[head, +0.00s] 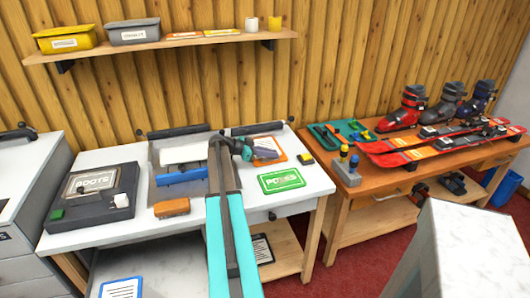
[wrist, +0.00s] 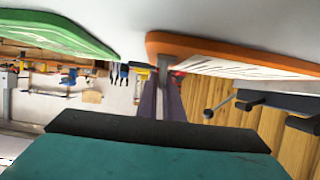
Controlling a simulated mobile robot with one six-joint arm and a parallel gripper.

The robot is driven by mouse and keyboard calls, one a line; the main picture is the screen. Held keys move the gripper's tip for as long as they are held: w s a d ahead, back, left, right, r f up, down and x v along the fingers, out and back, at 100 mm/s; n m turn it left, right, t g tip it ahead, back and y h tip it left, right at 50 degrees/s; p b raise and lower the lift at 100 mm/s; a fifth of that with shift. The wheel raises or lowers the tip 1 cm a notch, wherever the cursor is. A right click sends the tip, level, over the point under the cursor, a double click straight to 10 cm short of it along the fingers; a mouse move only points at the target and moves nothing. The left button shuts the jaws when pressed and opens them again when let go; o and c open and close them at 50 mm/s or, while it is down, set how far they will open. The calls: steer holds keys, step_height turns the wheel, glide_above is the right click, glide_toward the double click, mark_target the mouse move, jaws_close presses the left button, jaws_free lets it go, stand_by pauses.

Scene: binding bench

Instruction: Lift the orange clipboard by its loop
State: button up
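The orange clipboard (head: 280,155) lies flat on the white bench, bearing a pale sheet. In the wrist view, turned upside down, its orange edge and sheet (wrist: 230,55) show at the upper right. My gripper (head: 265,153) is low over the clipboard's left part in the head view and covers some of it. In the wrist view the two purple-grey fingers (wrist: 162,98) point at the clipboard's near edge, with a grey upright piece between them. I cannot tell whether that piece is the loop or whether the fingers touch it. The loop is not clear in the head view.
A green-edged board (head: 282,181) lies just in front of the clipboard; a small yellow-and-black block (head: 305,159) is to its right. A grey tray with a blue block (head: 183,175) and an orange-brown block (head: 172,208) are to the left. Skis (head: 430,145) lie on the right-hand bench.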

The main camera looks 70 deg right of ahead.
steer(key=shift+r, duration=0.2)
jaws_close()
steer(key=shift+r+b, duration=0.5)
steer(key=shift+r, duration=0.45)
steer(key=shift+s+a+r, duration=0.3)
steer(key=shift+r, duration=0.3)
steer(key=s+a+b, duration=0.1)
steer(key=s+a, duration=0.2)
steer(key=s+a+r+b, duration=0.1)
steer(key=s+a, duration=0.2)
steer(key=s, duration=0.1)
steer(key=s+a+b, duration=0.1)
steer(key=s+a, duration=0.3)
steer(key=shift+s+r+b, duration=0.15)
steer(key=shift+r+b, duration=0.1)
steer(key=shift+b, duration=0.1)
steer(key=shift+r, duration=0.1)
